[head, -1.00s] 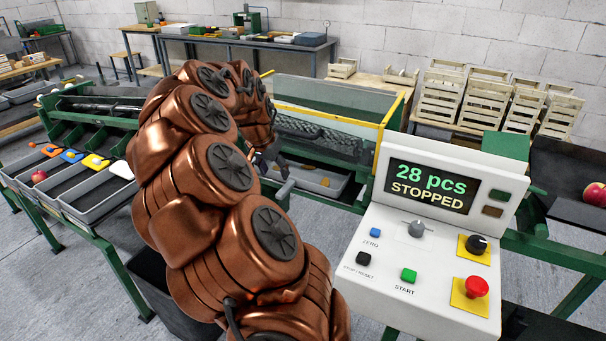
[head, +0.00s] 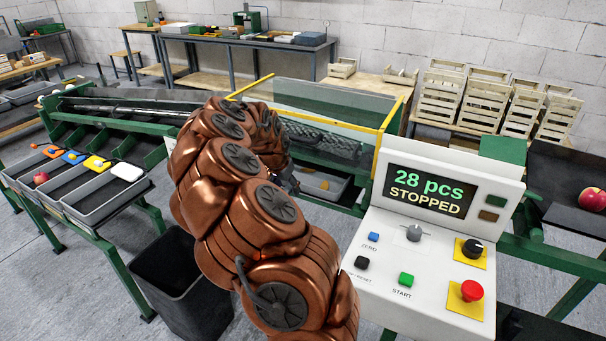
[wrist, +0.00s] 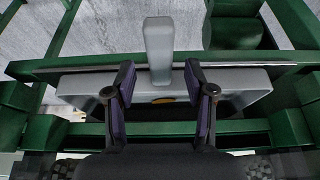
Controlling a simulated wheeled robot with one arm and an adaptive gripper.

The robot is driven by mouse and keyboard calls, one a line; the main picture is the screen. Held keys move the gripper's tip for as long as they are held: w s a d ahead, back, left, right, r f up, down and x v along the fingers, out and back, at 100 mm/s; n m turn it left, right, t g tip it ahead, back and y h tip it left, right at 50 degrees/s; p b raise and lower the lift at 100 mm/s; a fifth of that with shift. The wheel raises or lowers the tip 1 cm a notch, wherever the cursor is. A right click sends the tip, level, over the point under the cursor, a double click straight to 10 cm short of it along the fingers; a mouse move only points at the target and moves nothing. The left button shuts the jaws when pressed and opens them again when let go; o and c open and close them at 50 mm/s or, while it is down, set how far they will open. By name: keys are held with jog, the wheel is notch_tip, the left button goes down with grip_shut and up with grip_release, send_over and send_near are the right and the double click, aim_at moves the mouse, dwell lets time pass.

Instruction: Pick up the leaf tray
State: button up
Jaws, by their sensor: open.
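The leaf tray (head: 318,197) is a grey tray set low in the green machine frame, with something orange-brown inside. My gripper (wrist: 159,72) is open, with one dark purple-padded finger on each side of the handle in the picture. In the head view my copper-coloured arm hides part of the tray, and my gripper is mostly hidden.
Green frame beams (wrist: 60,68) run close around the tray. A control panel (head: 430,225) reading "28 pcs STOPPED" stands at right. A black bin (head: 180,285) stands on the floor at left, near grey sorting trays (head: 92,205). Wooden crates (head: 480,105) are stacked behind.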

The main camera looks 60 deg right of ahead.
jog(key=shift+d+f, duration=0.1)
jog(key=shift+f, duration=0.2)
grip_shut()
dwell(0.5)
